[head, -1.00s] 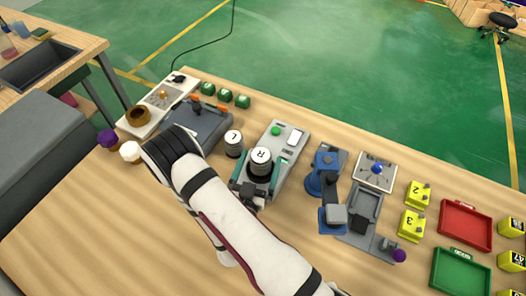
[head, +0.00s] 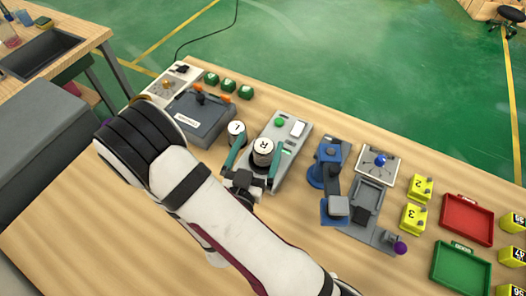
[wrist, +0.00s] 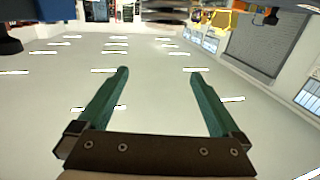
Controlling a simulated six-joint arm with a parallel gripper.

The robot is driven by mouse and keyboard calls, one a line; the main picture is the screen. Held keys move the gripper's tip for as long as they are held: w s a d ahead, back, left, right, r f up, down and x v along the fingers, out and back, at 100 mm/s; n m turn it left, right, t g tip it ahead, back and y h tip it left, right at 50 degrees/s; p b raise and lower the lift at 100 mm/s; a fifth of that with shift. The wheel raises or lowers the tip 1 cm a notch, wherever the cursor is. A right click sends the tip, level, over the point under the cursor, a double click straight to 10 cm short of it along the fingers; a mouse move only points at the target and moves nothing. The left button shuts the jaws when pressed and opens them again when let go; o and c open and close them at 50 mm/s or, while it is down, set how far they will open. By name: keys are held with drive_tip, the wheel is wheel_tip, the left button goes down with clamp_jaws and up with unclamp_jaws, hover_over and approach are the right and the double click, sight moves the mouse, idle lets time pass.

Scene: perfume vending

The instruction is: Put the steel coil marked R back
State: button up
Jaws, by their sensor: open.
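The steel coil marked R (head: 263,149) stands upright, with its white lettered top up, at the near end of a grey tester (head: 291,134). A similar coil marked L (head: 236,131) stands just left of it. My gripper (wrist: 158,71) is open, with two teal fingers spread apart. In the head view its fingers show either side of the R coil, with the gripper body in front of it. The wrist view shows no coil between the fingers, only the pale room beyond, so I cannot tell their depth relative to the coil.
A dark grey device (head: 200,112) stands left of the coils. A blue machine (head: 328,168) stands to the right, with yellow weights (head: 413,217), a red tray (head: 468,216) and a green tray (head: 460,268) beyond. Bare wood lies in front.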

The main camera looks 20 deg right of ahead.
sight(267, 140)
drive_tip(key=f+g, duration=0.1)
drive_tip(key=f+g+y, duration=0.1)
drive_tip(key=f, duration=0.1)
drive_tip(key=w+f, duration=0.1)
drive_tip(key=f, duration=0.1)
drive_tip(key=shift+w+d+g+y, duration=0.1)
drive_tip(key=shift+d+g+y, duration=0.2)
drive_tip(key=shift+d+g, duration=0.1)
drive_tip(key=x, duration=0.6)
drive_tip(key=shift+w+d+f, duration=0.15)
drive_tip(key=shift+w+f, duration=0.1)
drive_tip(key=shift+w, duration=0.05)
clamp_jaws()
wheel_tip(267, 140, up, 9)
drive_tip(key=shift+m+g, duration=0.3)
drive_tip(key=shift+m, duration=0.2)
drive_tip(key=w+a+f, duration=0.1)
drive_tip(key=a+f, duration=0.3)
drive_tip(key=w+a+f, duration=0.1)
drive_tip(key=a+f, duration=0.4)
drive_tip(key=w+a+f, duration=0.2)
drive_tip(key=a+f, duration=0.2)
drive_tip(key=f, duration=0.1)
drive_tip(key=shift+w+a, duration=0.1)
drive_tip(key=shift+a, duration=0.25)
